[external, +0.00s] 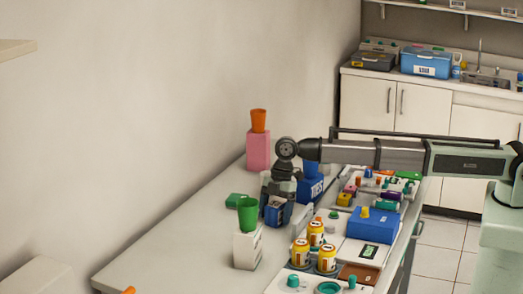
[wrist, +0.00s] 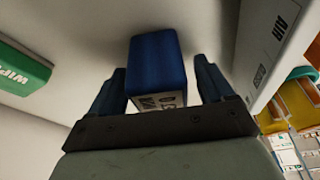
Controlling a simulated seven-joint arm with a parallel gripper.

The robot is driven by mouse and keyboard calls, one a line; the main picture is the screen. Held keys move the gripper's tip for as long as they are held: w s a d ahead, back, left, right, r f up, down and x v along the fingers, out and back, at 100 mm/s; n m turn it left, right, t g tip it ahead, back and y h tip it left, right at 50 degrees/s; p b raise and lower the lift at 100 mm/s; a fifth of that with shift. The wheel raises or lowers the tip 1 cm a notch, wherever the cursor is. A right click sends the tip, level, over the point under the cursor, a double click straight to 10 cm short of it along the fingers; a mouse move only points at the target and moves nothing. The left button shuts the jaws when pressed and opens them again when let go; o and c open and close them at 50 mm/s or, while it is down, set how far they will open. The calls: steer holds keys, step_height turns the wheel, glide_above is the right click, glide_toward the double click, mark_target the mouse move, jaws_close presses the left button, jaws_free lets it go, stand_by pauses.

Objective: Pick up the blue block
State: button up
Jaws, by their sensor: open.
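My gripper is open. I cannot tell whether a finger touches the block.
A green box (wrist: 22,68) lies left and a white box (wrist: 275,45) stands close on the right. In the external view, a green cup (external: 247,214) tops a white box (external: 246,250), and another blue box (external: 312,190) stands behind. Yellow jars (external: 300,252) crowd the front right.

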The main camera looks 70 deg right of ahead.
steer(key=shift+a+f, duration=0.15)
steer(key=shift+f, duration=0.3)
steer(key=shift+c, duration=0.2)
steer(key=c, duration=1)
